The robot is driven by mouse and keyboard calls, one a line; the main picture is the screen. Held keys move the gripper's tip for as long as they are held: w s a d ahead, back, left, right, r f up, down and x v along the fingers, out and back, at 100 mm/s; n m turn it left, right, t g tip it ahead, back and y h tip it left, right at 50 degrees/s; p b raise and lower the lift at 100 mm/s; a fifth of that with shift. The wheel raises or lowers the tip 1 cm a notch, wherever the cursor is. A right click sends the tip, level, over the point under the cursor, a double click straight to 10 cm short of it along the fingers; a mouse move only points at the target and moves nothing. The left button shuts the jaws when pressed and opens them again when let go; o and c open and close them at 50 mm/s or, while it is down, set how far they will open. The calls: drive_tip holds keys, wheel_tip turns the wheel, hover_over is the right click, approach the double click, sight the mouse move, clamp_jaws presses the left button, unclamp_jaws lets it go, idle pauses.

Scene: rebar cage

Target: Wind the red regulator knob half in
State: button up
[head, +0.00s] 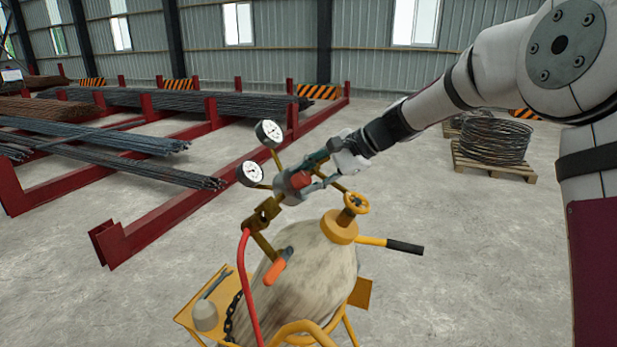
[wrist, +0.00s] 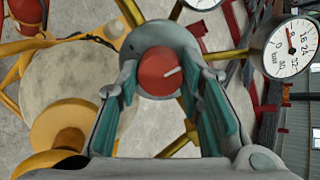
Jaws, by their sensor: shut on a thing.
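The red regulator knob (head: 301,179) faces my arm on the grey regulator body above the cylinder (head: 312,268). In the wrist view the red knob (wrist: 160,71) is a round disc with a short white mark pointing right and slightly up. My gripper (head: 312,172) reaches it from the upper right. In the wrist view my gripper (wrist: 160,88) has its teal pads on either side of the knob, shut on it; the exact contact is partly hidden. Two white dial gauges, the upper (head: 269,133) and the lower (head: 250,173), stand on brass stems beside the regulator.
A yellow valve handwheel (head: 356,202) sits just below my gripper. A red hose (head: 243,275) hangs from the regulator's left. An orange-handled valve (head: 277,268) and a yellow trolley with a black grip (head: 405,247) surround the cylinder.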

drive_tip(key=o, duration=1.2)
drive_tip(key=shift+c, duration=0.2)
drive_tip(key=v, duration=1.2)
drive_tip(key=s+d+f+n+t+h, duration=0.1)
drive_tip(key=s+d+n+h, duration=0.2)
drive_tip(key=s, duration=0.8)
drive_tip(key=s+d+f+n+t+h, duration=0.1)
drive_tip(key=s+d, duration=0.4)
drive_tip(key=s, duration=0.6)
drive_tip(key=s+d+f+n+t+h, duration=0.1)
drive_tip(key=s+d+f+n+h, duration=0.2)
drive_tip(key=s, duration=0.8)
drive_tip(key=d+n+h, duration=0.1)
drive_tip(key=n+h, duration=0.1)
drive_tip(key=h, duration=0.1)
drive_tip(key=shift+s+d+n+b, duration=0.3)
drive_tip(key=shift+s+b, duration=0.05)
